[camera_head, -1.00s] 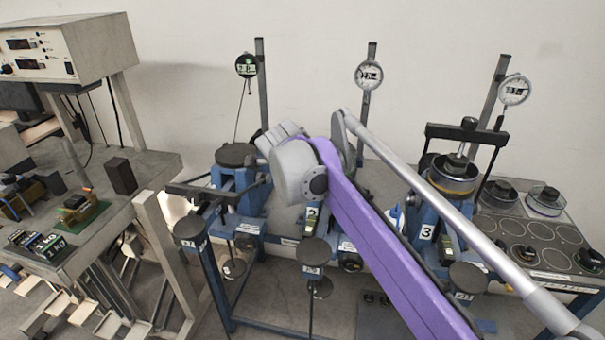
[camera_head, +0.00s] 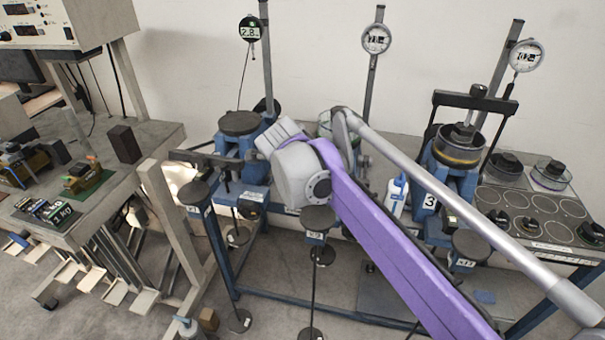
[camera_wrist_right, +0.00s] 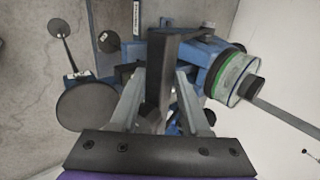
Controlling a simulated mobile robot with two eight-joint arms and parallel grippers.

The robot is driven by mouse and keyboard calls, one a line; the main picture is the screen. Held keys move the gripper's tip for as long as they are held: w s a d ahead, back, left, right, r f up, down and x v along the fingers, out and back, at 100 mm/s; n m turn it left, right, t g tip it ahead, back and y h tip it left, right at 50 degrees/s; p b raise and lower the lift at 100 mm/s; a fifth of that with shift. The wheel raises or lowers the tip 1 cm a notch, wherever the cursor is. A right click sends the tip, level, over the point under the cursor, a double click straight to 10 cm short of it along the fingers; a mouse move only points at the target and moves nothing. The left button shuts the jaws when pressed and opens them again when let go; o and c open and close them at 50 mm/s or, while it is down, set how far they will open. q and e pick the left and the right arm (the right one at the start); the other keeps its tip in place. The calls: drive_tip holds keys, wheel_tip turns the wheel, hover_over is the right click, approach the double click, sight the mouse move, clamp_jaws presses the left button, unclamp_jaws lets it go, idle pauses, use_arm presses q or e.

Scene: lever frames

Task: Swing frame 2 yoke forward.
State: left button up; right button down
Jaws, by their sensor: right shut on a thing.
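My right gripper (camera_wrist_right: 160,88) is shut on a black bar, the frame 2 yoke (camera_wrist_right: 164,55), which runs between its two fingers in the right wrist view. Beyond it are blue frame parts and a round clear cell with a green rim (camera_wrist_right: 229,78). In the head view my purple right arm and grey wrist cover most of frame 2, so its yoke and my fingertips are hidden there. A black weight pad (camera_head: 318,218) of the middle frame shows below the wrist. My left gripper is not in view.
Frame 3 (camera_head: 430,201) stands right with its black yoke (camera_head: 474,101) raised. The left frame's black yoke (camera_head: 207,158) is low in front of its round top (camera_head: 240,122). Dial gauges on posts stand behind. A side bench (camera_head: 95,185) is at left.

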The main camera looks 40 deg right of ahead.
drive_tip(key=c, duration=0.7)
unclamp_jaws()
drive_tip(key=shift+f, duration=0.4)
drive_tip(key=shift+o, duration=0.5)
drive_tip(key=shift+w+d+f, duration=0.1)
drive_tip(key=shift+w+d, duration=0.05)
drive_tip(key=shift+d, duration=0.05)
drive_tip(key=shift+a+r, duration=0.15)
drive_tip(key=shift+r, duration=0.05)
drive_tip(key=v, duration=1)
drive_tip(key=shift+r+p, duration=0.3)
drive_tip(key=shift+p, duration=0.05)
drive_tip(key=s+a+f+n+y, duration=0.2)
drive_tip(key=s+a+f+n, duration=0.2)
drive_tip(key=f+n, duration=0.4)
drive_tip(key=s+a+f+n+y+p, duration=0.1)
drive_tip(key=s+a+f+n+y, duration=0.1)
drive_tip(key=s+a+f+n, duration=0.3)
drive_tip(key=s+a+f+n+y, duration=0.2)
drive_tip(key=s+a+f+n, duration=0.2)
drive_tip(key=f+n, duration=0.7)
drive_tip(key=s+n, duration=0.2)
drive_tip(key=n, duration=0.2)
drive_tip(key=shift+s+a+f+t+p, duration=0.25)
drive_tip(key=shift+f+t+p, duration=0.05)
drive_tip(key=shift+f, duration=0.05)
